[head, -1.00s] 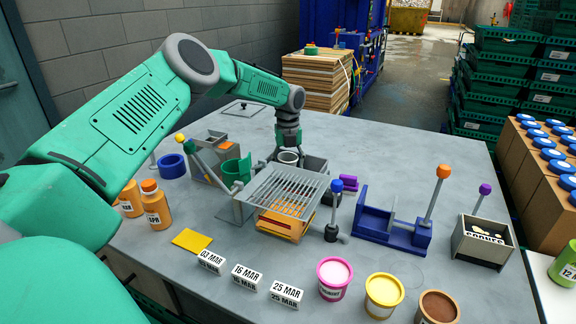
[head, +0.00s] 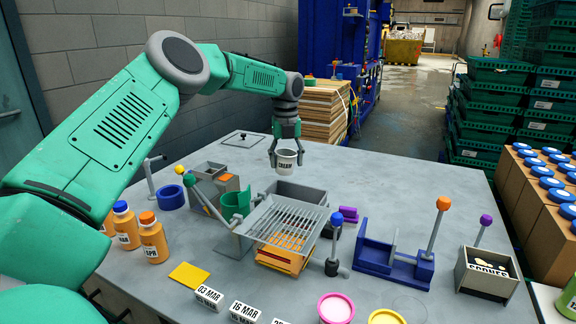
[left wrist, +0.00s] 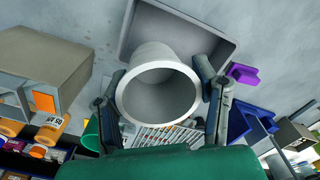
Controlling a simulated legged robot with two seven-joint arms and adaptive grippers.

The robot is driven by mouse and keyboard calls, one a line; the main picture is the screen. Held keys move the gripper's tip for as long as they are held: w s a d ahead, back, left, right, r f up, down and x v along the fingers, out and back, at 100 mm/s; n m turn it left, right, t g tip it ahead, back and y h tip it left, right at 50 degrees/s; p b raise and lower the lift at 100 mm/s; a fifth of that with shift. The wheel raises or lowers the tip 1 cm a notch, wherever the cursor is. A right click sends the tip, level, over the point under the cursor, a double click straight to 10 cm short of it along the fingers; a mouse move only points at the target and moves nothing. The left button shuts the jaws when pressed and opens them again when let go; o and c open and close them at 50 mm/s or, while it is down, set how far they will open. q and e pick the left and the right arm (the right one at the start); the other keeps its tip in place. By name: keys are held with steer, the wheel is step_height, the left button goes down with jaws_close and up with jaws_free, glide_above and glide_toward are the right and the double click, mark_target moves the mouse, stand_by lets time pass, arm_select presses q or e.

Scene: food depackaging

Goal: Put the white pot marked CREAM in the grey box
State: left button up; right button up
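The white pot marked CREAM (head: 287,162) is upright between the fingers of my left gripper (head: 286,154), held above the table. The left wrist view shows the pot's open mouth (left wrist: 158,97) with a finger against each side. The grey box (head: 314,202) stands open on the table, just below and in front of the pot in the head view. In the left wrist view the box (left wrist: 213,46) shows behind the pot, which hides part of its inside. My right gripper is not in view.
A slatted grey rack (head: 285,221) stands in front of the box, with a blue-knobbed lever (head: 333,250) beside it. A green holder (head: 236,203) is at the left, and a small purple block (head: 348,214) at the right.

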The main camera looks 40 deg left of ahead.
mark_target(284, 151)
arm_select(q)
steer(key=o, duration=1.1)
steer(key=shift+a+f, duration=0.15)
steer(key=shift+a, duration=0.3)
steer(key=shift+c, duration=0.2)
steer(key=shift+w+d+r, duration=0.1)
steer(key=shift+d+r, duration=0.15)
steer(key=shift+r, duration=0.25)
steer(key=r, duration=0.6)
steer(key=a+r, duration=0.1)
steer(key=r, duration=0.3)
steer(key=shift+d+r, duration=0.2)
steer(key=shift+r, duration=0.2)
